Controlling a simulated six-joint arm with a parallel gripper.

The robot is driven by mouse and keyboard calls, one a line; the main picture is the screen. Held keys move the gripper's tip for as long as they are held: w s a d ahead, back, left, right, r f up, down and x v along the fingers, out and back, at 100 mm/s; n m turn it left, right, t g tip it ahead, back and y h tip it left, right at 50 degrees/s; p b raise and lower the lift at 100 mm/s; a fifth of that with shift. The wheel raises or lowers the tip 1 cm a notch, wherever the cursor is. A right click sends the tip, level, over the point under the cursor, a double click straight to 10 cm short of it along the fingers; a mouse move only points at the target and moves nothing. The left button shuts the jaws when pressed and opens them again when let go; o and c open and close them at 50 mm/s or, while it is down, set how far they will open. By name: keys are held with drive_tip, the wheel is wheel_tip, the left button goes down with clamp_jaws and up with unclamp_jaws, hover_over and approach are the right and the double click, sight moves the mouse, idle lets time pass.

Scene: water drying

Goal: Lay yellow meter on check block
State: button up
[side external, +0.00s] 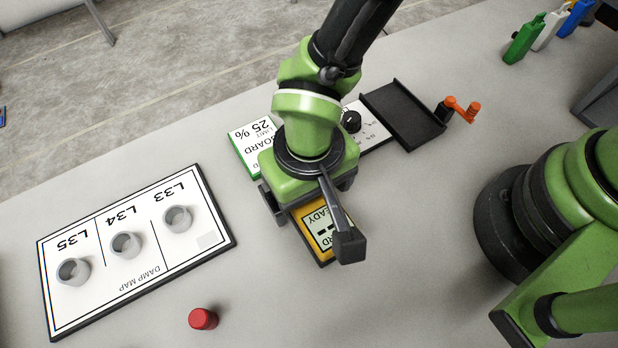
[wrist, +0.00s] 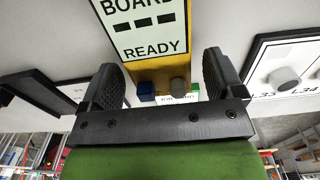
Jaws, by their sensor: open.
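The yellow meter (side external: 318,228) lies on the table under my gripper (side external: 308,222) in the side view, partly hidden by it. Its display shows BOARD, dashes and READY. In the wrist view the meter (wrist: 160,70) shows between my two black fingers (wrist: 162,72), with a visible gap on each side. My gripper is open. A small blue block (wrist: 146,91) shows beyond the meter's end in the wrist view. I cannot tell for sure which thing is the check block.
A DAMP MAP board (side external: 108,280) with grey rings stands left, a red cap (side external: 203,319) in front. A BOARD LIMIT 25 % card (side external: 250,137), a black tray (side external: 403,112) and an orange crank (side external: 462,108) lie behind.

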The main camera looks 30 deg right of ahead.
wheel_tip(320, 180, up, 12)
drive_tip(key=shift+r, duration=0.15)
idle(0.3)
drive_tip(key=w+d+r+m+t+y, duration=0.2)
drive_tip(key=d+r+t, duration=0.1)
drive_tip(key=d+r, duration=1.05)
drive_tip(key=s+d+r+m+t, duration=0.2)
drive_tip(key=s+d+t, duration=0.2)
drive_tip(key=s+d, duration=0.3)
drive_tip(key=d, duration=0.2)
drive_tip(key=shift+s+d, duration=0.3)
drive_tip(key=shift+d, duration=0.1)
